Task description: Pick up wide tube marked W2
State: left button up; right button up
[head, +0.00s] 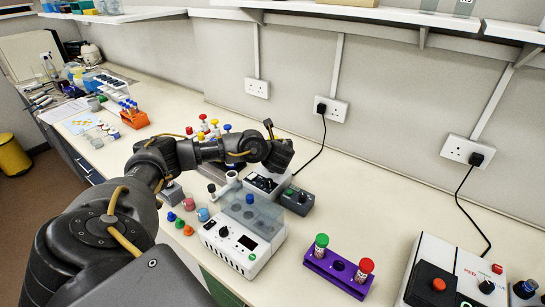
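A purple rack (331,279) stands on the bench right of centre. It holds a green-capped tube (320,250) at its left end and a red-capped tube (363,272) at its right end, both upright. A hole between them looks empty. The marks on the tubes are too small to read, so I cannot tell which is W2. My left arm reaches in from the lower left. Its gripper end (277,150) is above the back of the bench, behind and left of the rack, apart from both tubes. Its fingers do not show clearly. My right gripper is out of view.
A white device with a clear lid (240,243) stands left of the rack. A control box with a red knob (440,286) stands at the right. Small coloured caps (180,222) lie at the front left. An orange rack (134,119) is further back. Bench behind the purple rack is clear.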

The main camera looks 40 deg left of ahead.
pick_arm(q)
jog(key=shift+w, duration=0.1)
jog(key=c, duration=0.5)
grip_shut()
jog(key=shift+r, duration=0.5)
notch_tip(320, 180, up, 7)
jog(key=p, duration=0.3)
jog(key=shift+d+r, duration=0.1)
jog(key=shift+r, duration=0.05)
jog(key=shift+r+p, duration=0.35)
jog(key=shift+r, duration=0.5)
